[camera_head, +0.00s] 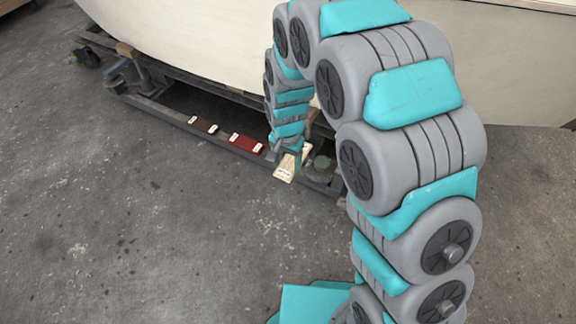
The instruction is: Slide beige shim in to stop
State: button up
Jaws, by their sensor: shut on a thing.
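The beige shim (285,172) is a pale flat piece with small dark marks on its near end. It lies across the dark rail (180,124) under the plywood hull (200,45), with its near end sticking out over the rail's front edge. My gripper (291,149) is at the far part of the shim and shut on it. The gripper and the lower arm hide much of the shim's far end. I cannot tell how far it reaches under the hull or whether it touches a stop.
A red piece (246,143) and a dark brown piece (203,125), both with pale ends, lie on the rail to the left. A grey-green round part (321,167) stands close right of the shim. A caster (86,57) is at far left. The concrete floor in front is clear.

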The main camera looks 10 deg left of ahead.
jog(key=w+a+f, duration=0.3)
jog(key=w+a, duration=0.1)
jog(key=w, duration=0.5)
dwell(1.5)
jog(key=shift+w+d, duration=0.55)
jog(key=shift+w, duration=0.7)
jog(key=shift+w+d, duration=0.55)
jog(key=shift+w, duration=0.65)
jog(key=shift+w+d, duration=0.55)
jog(key=shift+w, duration=0.7)
jog(key=shift+w+d+p, duration=0.3)
jog(key=shift+w, duration=0.65)
jog(key=shift+w+d+r, duration=0.15)
jog(key=shift+w, duration=0.05)
